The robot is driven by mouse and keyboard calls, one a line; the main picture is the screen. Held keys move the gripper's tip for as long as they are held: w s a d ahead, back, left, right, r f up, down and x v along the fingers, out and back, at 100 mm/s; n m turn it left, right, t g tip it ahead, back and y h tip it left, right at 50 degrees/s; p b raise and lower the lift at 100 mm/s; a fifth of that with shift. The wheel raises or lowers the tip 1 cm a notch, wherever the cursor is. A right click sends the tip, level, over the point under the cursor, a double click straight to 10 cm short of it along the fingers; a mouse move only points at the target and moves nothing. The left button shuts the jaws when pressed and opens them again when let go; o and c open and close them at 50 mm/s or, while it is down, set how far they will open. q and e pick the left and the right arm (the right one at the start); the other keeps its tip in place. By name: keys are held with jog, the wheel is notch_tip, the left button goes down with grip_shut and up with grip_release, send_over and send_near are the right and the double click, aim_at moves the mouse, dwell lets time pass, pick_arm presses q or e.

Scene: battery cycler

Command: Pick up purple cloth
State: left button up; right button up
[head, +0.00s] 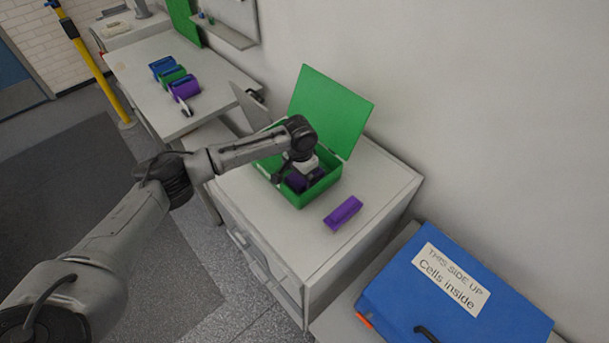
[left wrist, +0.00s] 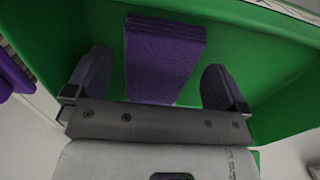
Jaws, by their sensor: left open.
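A folded purple cloth (left wrist: 163,58) lies inside the open green box (head: 322,193), which stands on a white cabinet. My left gripper (head: 304,178) reaches down into this box from above. In the left wrist view my left gripper (left wrist: 155,82) is open, with one finger on each side of the cloth and visible gaps between. The fingers do not appear to touch it. In the head view the arm and gripper hide much of the box's inside. A second purple piece (head: 342,212) lies on the cabinet top in front of the box. My right gripper is out of view.
The box's green lid (head: 331,110) stands open at the back, near the wall. A blue case (head: 450,305) labelled "Cells inside" sits at lower right. A table (head: 150,62) at upper left holds blue, green and purple items. The cabinet top (head: 375,185) is clear at right.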

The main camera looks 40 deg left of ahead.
pick_arm(q)
jog(key=shift+f, duration=0.3)
jog(key=c, duration=0.9)
jog(key=shift+c, duration=0.2)
notch_tip(320, 180, up, 10)
dwell(0.3)
